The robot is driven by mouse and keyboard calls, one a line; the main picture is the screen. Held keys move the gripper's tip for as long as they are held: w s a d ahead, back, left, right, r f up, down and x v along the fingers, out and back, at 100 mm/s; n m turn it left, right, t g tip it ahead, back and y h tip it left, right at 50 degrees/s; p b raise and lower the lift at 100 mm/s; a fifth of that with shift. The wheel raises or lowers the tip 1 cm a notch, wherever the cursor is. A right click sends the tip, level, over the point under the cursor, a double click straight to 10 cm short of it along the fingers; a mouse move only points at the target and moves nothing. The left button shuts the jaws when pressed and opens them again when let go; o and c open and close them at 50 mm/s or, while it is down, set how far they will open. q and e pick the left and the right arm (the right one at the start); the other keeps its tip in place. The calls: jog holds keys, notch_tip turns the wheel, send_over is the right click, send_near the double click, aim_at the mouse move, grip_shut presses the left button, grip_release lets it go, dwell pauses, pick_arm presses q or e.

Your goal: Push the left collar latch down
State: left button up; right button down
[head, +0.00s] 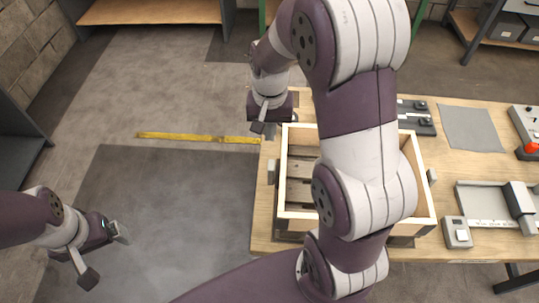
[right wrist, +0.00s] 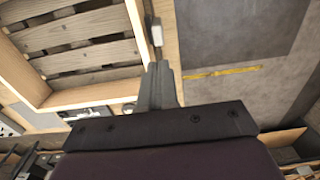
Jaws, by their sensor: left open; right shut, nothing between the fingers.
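The left collar latch (head: 271,171) is a small grey piece on the left outer side of the wooden collar (head: 297,219). In the right wrist view the latch (right wrist: 156,34) shows just past my fingertips, with a small gap in the picture; the height between them is unclear. My right gripper (head: 264,129) is shut and empty, near the collar's far left corner. Its closed fingers show in the right wrist view (right wrist: 158,68). My left gripper (head: 105,255) is open and empty over the floor at the lower left, far from the collar.
My right arm crosses over the collar and hides much of it. Another grey latch (head: 431,176) is on the right side. Left of the table is open floor.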

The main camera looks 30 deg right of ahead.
aim_at(270, 164)
notch_tip(270, 164, down, 11)
jog(key=shift+p, duration=1)
jog(key=shift+f, duration=0.15)
